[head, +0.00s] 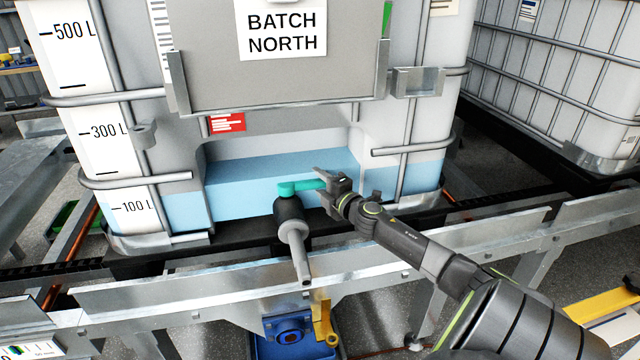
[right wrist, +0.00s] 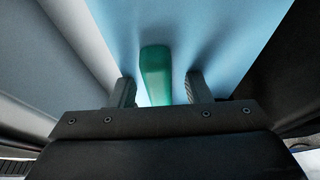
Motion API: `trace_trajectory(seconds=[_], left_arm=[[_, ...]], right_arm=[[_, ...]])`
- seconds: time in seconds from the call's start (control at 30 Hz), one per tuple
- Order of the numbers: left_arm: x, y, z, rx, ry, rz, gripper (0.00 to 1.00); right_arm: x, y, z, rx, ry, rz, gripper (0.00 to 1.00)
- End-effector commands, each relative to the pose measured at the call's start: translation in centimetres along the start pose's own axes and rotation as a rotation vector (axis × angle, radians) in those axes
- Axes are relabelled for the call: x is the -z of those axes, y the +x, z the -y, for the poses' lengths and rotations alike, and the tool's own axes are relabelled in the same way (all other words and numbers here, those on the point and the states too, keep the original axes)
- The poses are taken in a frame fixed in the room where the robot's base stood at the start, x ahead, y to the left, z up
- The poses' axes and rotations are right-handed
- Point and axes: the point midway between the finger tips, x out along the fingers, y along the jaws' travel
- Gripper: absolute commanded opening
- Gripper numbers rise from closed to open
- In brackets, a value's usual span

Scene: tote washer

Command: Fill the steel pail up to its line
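A teal valve handle (head: 300,186) sits on top of a dark valve body (head: 290,210) with a grey spout (head: 299,258) pointing down, at the front of the white caged tank (head: 225,80) labelled BATCH NORTH. No liquid stream shows at the spout's end. My right gripper (head: 330,184) is at the handle's right end. In the right wrist view the handle (right wrist: 157,78) stands between the two open fingers (right wrist: 160,92), with a gap on each side. I cannot make out the steel pail in either view. My left gripper is not in view.
Light-blue liquid (head: 265,185) stands in the tank slightly above its 100 L mark. A metal rail (head: 190,290) runs across below the spout. Another caged tank (head: 560,70) stands at right.

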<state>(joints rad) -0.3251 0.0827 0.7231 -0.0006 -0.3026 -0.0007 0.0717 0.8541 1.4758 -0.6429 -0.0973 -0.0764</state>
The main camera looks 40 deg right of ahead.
Motion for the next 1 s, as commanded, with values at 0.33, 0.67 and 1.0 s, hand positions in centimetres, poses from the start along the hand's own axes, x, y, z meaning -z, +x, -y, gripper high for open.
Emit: trace_trajectory(seconds=[0.33,0.67,1.0], left_arm=[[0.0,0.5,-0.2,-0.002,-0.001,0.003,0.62],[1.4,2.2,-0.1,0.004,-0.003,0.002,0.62],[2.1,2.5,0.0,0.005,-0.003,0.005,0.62]], right_arm=[[0.0,-0.6,0.2,0.0,-0.002,0.0,0.44],[-0.1,-4.9,0.5,0.003,-0.009,-0.001,0.44],[-0.1,-9.8,0.1,0.006,-0.006,0.0,0.44]])
